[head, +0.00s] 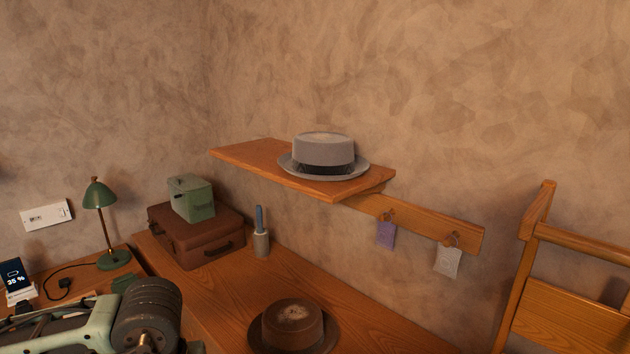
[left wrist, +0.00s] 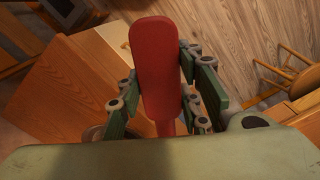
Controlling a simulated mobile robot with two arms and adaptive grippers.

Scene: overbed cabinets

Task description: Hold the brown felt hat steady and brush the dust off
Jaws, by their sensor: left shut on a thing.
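The brown felt hat (head: 293,322) sits upright on the wooden desk at the bottom of the head view, with a pale dusty patch on its crown. The picture's lower edge cuts off part of its brim. My left gripper (left wrist: 160,72) is shut on a red, rounded, paddle-shaped brush (left wrist: 156,48), seen in the left wrist view. In the head view only my left arm shows, at the lower left, apart from the hat; its fingers are out of sight. My right gripper is not in view.
A grey hat (head: 324,152) sits on the wall shelf (head: 255,155) above the desk. A brown suitcase (head: 197,238) with a green box (head: 190,198), and a holder (head: 261,243) with a blue handle, stand behind. Sachets (head: 447,261) hang from pegs. A chair (head: 570,310) is right.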

